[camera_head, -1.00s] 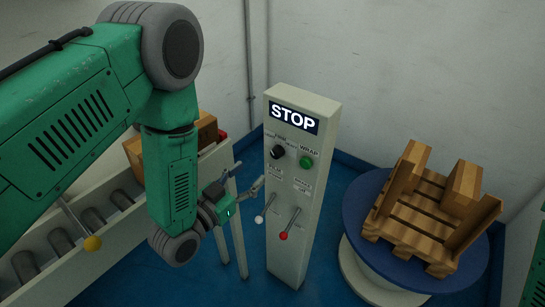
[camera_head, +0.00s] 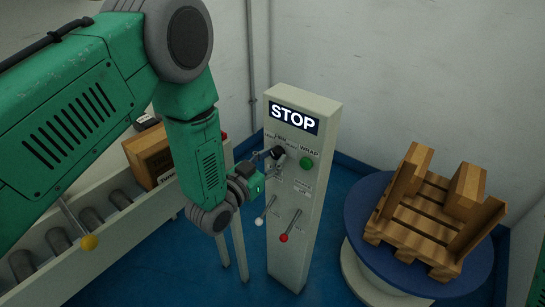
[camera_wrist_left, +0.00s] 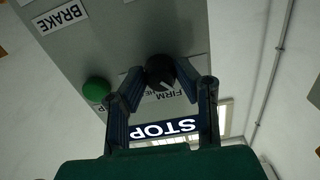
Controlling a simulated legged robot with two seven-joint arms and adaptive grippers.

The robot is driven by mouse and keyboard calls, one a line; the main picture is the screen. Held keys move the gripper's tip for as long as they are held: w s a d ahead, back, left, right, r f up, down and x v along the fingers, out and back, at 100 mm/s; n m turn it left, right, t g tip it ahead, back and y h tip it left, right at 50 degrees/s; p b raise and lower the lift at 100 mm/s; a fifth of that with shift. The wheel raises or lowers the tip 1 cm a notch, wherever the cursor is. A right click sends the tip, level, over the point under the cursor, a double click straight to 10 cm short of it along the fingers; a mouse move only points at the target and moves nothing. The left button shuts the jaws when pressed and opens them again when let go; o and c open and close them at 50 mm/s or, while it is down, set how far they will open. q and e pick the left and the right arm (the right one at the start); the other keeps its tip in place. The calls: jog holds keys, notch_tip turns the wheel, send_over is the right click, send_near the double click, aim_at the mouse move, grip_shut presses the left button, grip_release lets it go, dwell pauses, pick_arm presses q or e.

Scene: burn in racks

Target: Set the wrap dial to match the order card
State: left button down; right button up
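The black wrap dial (camera_wrist_left: 160,70) sits on the face of the grey control post (camera_head: 300,220), with a "FIRM" label beside it in the wrist view. In the head view the dial (camera_head: 278,152) is partly covered by my left gripper (camera_head: 268,160). In the wrist view my left gripper (camera_wrist_left: 160,80) has its fingers apart, one on each side of the dial; I cannot tell whether they touch it. The pointer's exact setting is unclear. No order card can be made out. My right gripper is not in view.
A green button (camera_head: 306,163) is beside the dial. A white-knobbed lever (camera_head: 259,221) and a red-knobbed lever (camera_head: 284,238) are below. A lit STOP sign (camera_head: 294,117) tops the post. A wooden pallet (camera_head: 425,220) rests on a blue turntable (camera_head: 357,210). A box (camera_head: 150,157) sits on a roller conveyor.

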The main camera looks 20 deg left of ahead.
pick_arm(q)
jog(key=shift+d+r, duration=0.1)
jog(key=shift+n, duration=0.4)
jog(key=c, duration=1.2)
grip_release()
jog(key=v, duration=1.1)
jog(key=shift+s, duration=0.4)
